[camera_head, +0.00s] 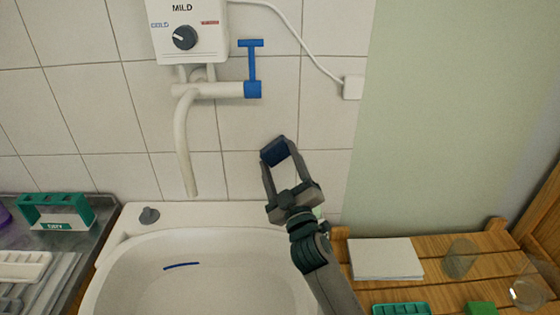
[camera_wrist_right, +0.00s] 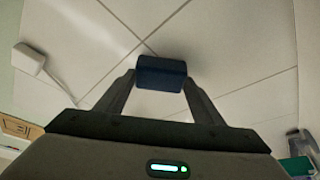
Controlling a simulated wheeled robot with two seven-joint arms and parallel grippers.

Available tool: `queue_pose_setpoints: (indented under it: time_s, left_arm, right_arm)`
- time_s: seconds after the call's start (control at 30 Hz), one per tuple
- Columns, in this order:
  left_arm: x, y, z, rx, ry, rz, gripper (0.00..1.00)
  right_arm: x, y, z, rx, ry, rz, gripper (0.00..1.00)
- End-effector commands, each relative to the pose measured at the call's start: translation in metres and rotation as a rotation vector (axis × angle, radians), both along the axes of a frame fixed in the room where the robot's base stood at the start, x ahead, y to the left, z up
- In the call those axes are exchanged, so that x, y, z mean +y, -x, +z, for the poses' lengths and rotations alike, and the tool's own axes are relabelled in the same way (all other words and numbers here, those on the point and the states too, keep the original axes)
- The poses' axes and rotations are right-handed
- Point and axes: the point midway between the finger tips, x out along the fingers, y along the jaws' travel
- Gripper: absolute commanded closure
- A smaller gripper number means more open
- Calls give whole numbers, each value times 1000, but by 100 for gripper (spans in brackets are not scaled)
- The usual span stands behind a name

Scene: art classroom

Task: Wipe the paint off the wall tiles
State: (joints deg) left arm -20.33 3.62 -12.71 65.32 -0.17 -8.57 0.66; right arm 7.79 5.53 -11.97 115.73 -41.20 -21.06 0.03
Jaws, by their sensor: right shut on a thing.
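My right gripper (camera_head: 276,160) is shut on a dark blue sponge-like block (camera_head: 274,151) and holds it up at the wall tiles (camera_head: 260,125), above the back right of the sink. In the right wrist view the block (camera_wrist_right: 161,72) sits between the two fingertips, in front of the tile joints. I cannot tell whether it touches the tiles. The tiles that show look plain off-white, and I see no clear paint on them; the part behind the block is hidden. A blue streak (camera_head: 181,266) lies in the sink basin (camera_head: 215,245). My left gripper is not in view.
A water heater (camera_head: 190,28) with a spout (camera_head: 184,140) and blue lever (camera_head: 251,60) hangs on the wall left of my right gripper. A white socket box (camera_head: 353,87) is at right. Paper (camera_head: 385,258) and glass jars (camera_head: 460,258) stand on the wooden table at right.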

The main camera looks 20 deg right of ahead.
Motion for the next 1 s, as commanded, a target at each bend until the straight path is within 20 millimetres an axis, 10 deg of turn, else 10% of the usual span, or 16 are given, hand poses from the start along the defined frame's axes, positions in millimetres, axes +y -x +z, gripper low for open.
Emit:
queue_pose_setpoints:
  time_s: [1.0]
  left_arm:
    - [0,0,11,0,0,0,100]
  right_arm:
    - [16,55,0,0,-1,0,56]
